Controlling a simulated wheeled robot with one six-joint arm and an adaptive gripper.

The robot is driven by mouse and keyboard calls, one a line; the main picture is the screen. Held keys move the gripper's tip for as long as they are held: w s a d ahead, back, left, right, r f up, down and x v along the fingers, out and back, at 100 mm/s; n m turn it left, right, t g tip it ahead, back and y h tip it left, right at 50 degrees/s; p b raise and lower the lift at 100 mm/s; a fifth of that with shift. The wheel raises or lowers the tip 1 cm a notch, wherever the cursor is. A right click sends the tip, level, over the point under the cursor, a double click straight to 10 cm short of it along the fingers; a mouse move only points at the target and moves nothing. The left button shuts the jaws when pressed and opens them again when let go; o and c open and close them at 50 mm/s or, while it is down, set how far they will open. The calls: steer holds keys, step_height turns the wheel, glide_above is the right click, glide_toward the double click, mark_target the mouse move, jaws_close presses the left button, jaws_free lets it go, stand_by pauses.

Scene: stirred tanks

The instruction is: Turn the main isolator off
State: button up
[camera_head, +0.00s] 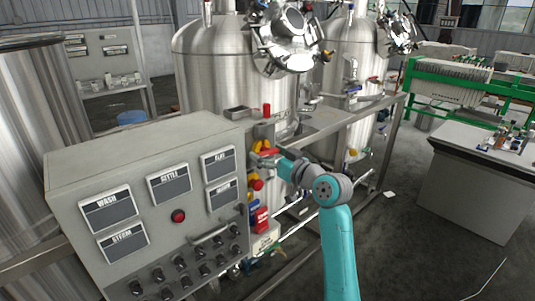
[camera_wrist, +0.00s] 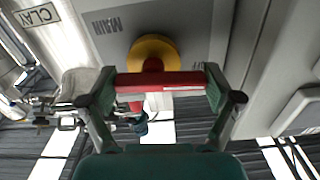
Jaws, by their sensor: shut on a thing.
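The main isolator has a red handle (camera_wrist: 160,80) in front of a round yellow disc (camera_wrist: 153,48), on the grey panel's side face. In the head view the red handle (camera_head: 268,153) and yellow disc (camera_head: 257,145) show at the cabinet's right end. My gripper (camera_wrist: 160,88) is shut on the red handle, one finger at each end of the bar. The bar lies across the wrist view. Upside-down lettering "MAIN" is above left of the disc, and other lettering is partly hidden beside the handle. In the head view my gripper (camera_head: 278,160) partly covers the isolator.
The grey control cabinet (camera_head: 140,150) carries labels, a red button (camera_head: 178,216) and several black knobs. Below the isolator are a red knob (camera_head: 256,184) on yellow and a red box (camera_head: 262,219). Steel tanks (camera_head: 225,65) stand behind. Open floor lies to the right.

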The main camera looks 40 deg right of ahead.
steer(key=shift+f+n, duration=0.15)
steer(key=shift+n, duration=0.45)
steer(key=o, duration=0.9)
steer(key=s, duration=1.2)
steer(key=shift+d, duration=0.2)
